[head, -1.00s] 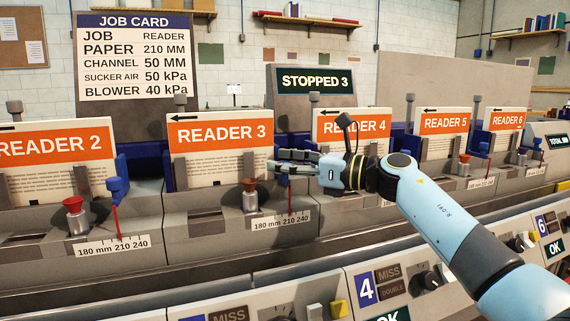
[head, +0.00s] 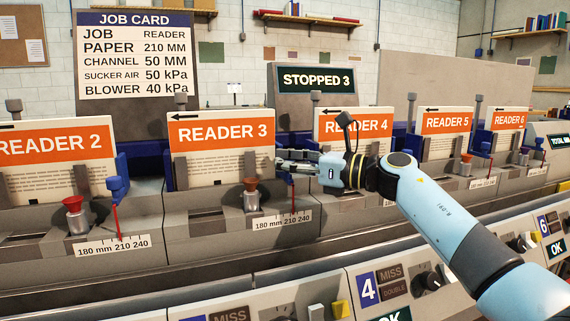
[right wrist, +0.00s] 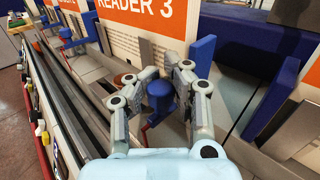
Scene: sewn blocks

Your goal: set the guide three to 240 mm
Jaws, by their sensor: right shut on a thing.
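Guide three is a blue knob with a red pointer; in the right wrist view the knob (right wrist: 160,97) sits between my two fingers. In the head view its blue part (head: 287,178) is mostly hidden by my right gripper (head: 284,163). The red pointer stands over the scale (head: 282,219) marked 180 mm, 210, 240, seemingly between 210 and 240. My right gripper (right wrist: 160,100) is shut on the guide, in front of the Reader 3 stack (head: 220,140). My left gripper is not in view.
A red-topped sucker (head: 250,193) stands left of the guide. The Reader 4 station (head: 353,125) is behind and right of my arm. A job card (head: 135,55) reads paper 210 mm; a sign (head: 315,80) reads Stopped 3. Control panels (head: 390,285) run along the front.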

